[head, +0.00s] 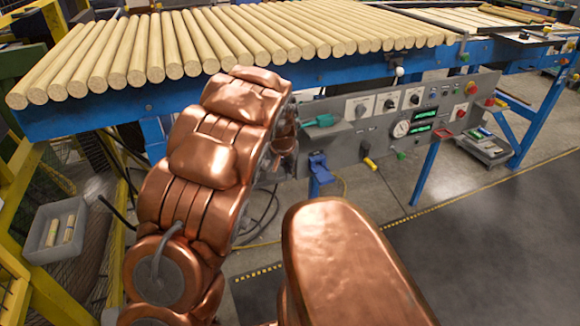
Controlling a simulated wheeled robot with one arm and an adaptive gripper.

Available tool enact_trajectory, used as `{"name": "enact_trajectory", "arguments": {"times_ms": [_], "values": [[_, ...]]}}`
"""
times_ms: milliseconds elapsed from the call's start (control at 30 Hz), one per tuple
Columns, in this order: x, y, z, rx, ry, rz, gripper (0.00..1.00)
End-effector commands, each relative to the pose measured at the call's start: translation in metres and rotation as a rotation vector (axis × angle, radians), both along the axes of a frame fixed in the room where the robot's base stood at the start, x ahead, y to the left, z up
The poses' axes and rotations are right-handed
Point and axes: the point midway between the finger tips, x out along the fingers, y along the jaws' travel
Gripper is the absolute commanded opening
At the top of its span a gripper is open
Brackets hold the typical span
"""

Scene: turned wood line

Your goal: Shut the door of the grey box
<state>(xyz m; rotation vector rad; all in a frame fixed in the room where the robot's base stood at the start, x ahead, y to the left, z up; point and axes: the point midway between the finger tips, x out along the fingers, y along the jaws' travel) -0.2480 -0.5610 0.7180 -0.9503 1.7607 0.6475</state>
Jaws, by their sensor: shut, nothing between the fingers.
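A long grey control box (385,148) is mounted under the blue conveyor, right of my arm. Its front carries dials, a round gauge, green displays and red buttons. My copper arm covers its left end. I cannot make out a door edge or hinge on the part that shows, so I cannot tell how the door stands. My arm reaches up to the box's left end, where a few wrist parts show behind the large copper links. My gripper's fingers are hidden behind the arm.
Light wooden rods (250,38) lie in a row on the conveyor (115,108). A green item (319,120) and a blue item (320,168) are at the box's left. A grey bin (40,247) with wood pieces is at left.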

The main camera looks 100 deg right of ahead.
Motion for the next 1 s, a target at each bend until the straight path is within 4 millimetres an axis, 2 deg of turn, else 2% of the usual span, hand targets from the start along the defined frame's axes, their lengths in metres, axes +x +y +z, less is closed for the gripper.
{"name": "enact_trajectory", "arguments": {"times_ms": [300,533,700,1000], "values": [[0.012,0.017,0.049,-0.001,0.001,0.006,0.00],[0.018,0.028,0.079,0.002,0.001,0.006,0.00],[0.019,0.033,0.090,0.004,0.000,0.006,0.00],[0.020,0.034,0.092,0.005,0.000,0.006,0.00]]}}
